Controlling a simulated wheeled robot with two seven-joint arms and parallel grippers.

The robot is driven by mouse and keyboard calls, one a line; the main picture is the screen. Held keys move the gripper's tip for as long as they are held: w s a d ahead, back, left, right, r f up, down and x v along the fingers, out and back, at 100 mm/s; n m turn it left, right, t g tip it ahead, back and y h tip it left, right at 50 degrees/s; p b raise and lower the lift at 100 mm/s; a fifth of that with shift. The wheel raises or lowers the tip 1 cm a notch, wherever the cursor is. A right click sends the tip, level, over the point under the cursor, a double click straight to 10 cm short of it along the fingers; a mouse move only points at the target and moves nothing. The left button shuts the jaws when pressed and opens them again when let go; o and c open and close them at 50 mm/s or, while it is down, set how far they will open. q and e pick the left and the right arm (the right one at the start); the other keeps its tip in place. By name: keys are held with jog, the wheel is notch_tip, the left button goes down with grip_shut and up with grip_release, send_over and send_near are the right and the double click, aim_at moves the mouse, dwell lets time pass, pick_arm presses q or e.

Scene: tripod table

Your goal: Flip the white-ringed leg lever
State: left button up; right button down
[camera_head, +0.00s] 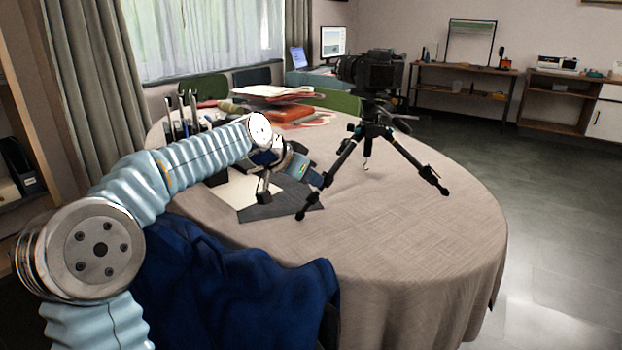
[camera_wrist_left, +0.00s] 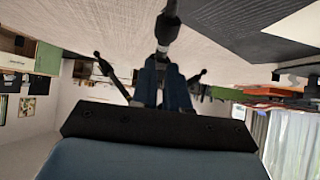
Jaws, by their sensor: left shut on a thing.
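A black tripod (camera_head: 372,130) stands on the round cloth-covered table (camera_head: 400,240) with its legs spread. My left gripper (camera_head: 322,180) reaches in from the left to the lower part of the tripod's near left leg (camera_head: 343,159). In the left wrist view, which is upside down, the blue fingers of this gripper (camera_wrist_left: 167,68) are shut on a part of that leg (camera_wrist_left: 168,28). The fingers hide what lies between them. My right gripper is in neither view.
A dark camera (camera_head: 372,72) sits on top of the tripod. A dark grey mat (camera_head: 285,207) lies under my left wrist. The table's right side is clear.

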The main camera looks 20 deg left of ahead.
pick_arm(q)
jog(key=shift+r, duration=0.45)
jog(key=shift+r+p, duration=0.3)
jog(key=shift+p, duration=0.05)
jog(key=shift+r, duration=0.15)
dwell(0.4)
jog(key=shift+w+r+p, duration=0.15)
jog(key=shift+r+p, duration=0.1)
jog(key=shift+p, duration=0.15)
grip_shut()
jog(key=shift+d+r, duration=0.1)
jog(key=shift+w+d+r+p, duration=0.1)
jog(key=shift+w+r+p, duration=0.2)
jog(key=shift+p, duration=0.25)
jog(key=shift+w+r, duration=0.1)
